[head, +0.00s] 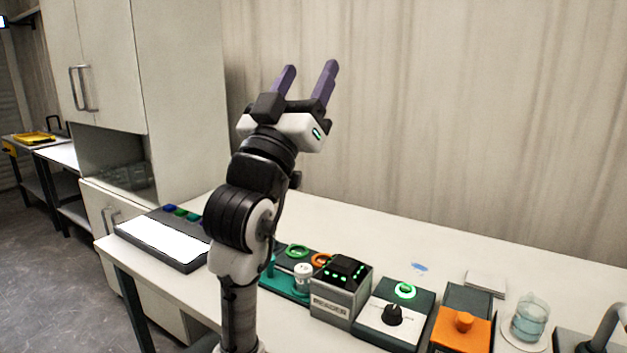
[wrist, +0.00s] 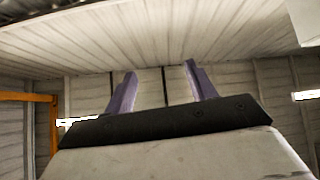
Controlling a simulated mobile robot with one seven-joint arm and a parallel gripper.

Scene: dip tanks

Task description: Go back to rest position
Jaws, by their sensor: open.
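My gripper (head: 308,84) is raised high above the bench in the head view, with its two purple fingers pointing up. The fingers are spread apart and nothing is between them. In the wrist view my gripper (wrist: 164,90) also shows open and empty, with the ceiling and wall panels behind it. My arm stands upright in front of the bench and hides part of the bench top.
The white bench (head: 390,230) carries a black-edged panel (head: 165,238), a grey reader box (head: 341,290), a dial box (head: 394,314), an orange device (head: 461,331) and a glass jar (head: 530,316). A tall cabinet (head: 180,90) stands at left. Air around my gripper is clear.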

